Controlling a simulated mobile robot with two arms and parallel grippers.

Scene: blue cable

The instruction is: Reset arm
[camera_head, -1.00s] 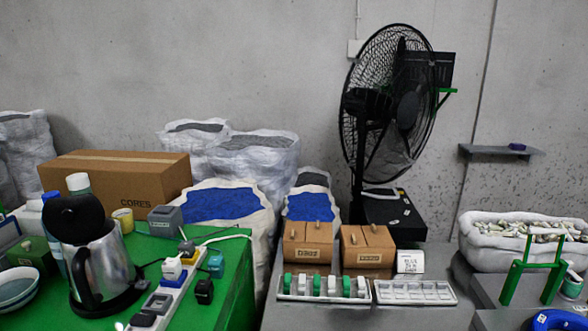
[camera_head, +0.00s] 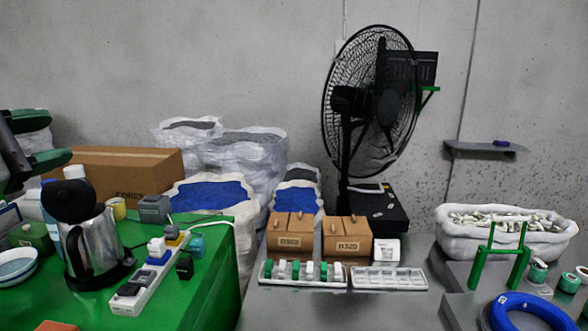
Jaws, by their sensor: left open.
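My left gripper (camera_head: 60,138) shows at the left edge, with dark and green fingers. Its fingers are apart with nothing between them. It is raised in front of the cardboard box, above and to the left of the kettle. The rest of the left arm is cut off by the frame edge. My right gripper is out of view. A coiled blue cable (camera_head: 498,312) lies on the grey table at the lower right, partly cut off by the bottom edge.
A kettle (camera_head: 93,250) and a white power strip (camera_head: 150,277) stand on the green table (camera_head: 208,300). A cardboard box (camera_head: 150,165) is behind.

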